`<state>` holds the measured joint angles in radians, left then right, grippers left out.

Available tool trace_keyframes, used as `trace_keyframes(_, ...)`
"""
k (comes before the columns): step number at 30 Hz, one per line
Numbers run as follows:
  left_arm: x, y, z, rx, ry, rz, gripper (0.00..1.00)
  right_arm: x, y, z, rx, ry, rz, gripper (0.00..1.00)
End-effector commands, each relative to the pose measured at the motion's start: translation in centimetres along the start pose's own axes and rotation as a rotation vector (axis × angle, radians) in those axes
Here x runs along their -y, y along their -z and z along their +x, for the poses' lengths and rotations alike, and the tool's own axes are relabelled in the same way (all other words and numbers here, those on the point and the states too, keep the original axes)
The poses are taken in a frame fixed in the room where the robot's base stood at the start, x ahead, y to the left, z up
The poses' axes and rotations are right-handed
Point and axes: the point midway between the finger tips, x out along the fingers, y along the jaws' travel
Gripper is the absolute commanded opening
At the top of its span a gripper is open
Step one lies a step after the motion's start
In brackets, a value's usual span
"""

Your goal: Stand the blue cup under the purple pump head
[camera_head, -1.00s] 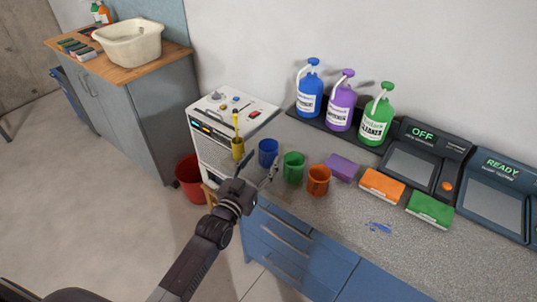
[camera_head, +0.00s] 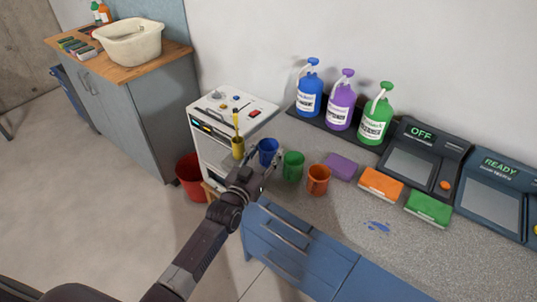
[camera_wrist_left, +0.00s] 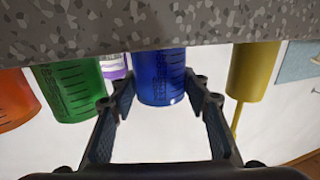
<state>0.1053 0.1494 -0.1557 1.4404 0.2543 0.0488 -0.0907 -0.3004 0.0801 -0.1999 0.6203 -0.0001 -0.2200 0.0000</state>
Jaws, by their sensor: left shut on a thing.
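The blue cup (camera_head: 268,148) stands upright at the left end of the grey counter, left of the green cup. My left gripper (camera_head: 261,168) reaches it from the front, with a finger on each side. The left wrist view is upside down; there the blue cup (camera_wrist_left: 160,75) sits between the fingers of the left gripper (camera_wrist_left: 160,96), which is shut on it. Any lift off the counter cannot be told. The purple pump head (camera_head: 348,73) tops the purple bottle (camera_head: 340,108), between blue and green bottles at the wall. My right gripper is out of view.
The green cup (camera_head: 293,166) and orange cup (camera_head: 318,180) stand close on the right. The yellow cup (camera_head: 238,148), with a stick in it, is on the left. Purple, orange and green sponges (camera_head: 381,184) lie right of the cups. A blue spill (camera_head: 378,226) marks the counter.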

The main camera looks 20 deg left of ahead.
Motion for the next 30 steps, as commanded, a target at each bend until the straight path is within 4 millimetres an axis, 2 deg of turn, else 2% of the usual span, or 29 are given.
trace_keyframes(14,0.0,0.7,0.0,0.000,0.000,0.000,0.13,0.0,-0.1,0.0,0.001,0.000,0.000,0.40)
trace_keyframes(23,0.0,3.3,0.0,-0.003,0.000,-0.001,0.13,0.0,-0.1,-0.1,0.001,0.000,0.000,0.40)
trace_keyframes(30,0.0,6.5,0.0,-0.004,0.000,0.000,0.13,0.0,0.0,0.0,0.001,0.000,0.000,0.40)
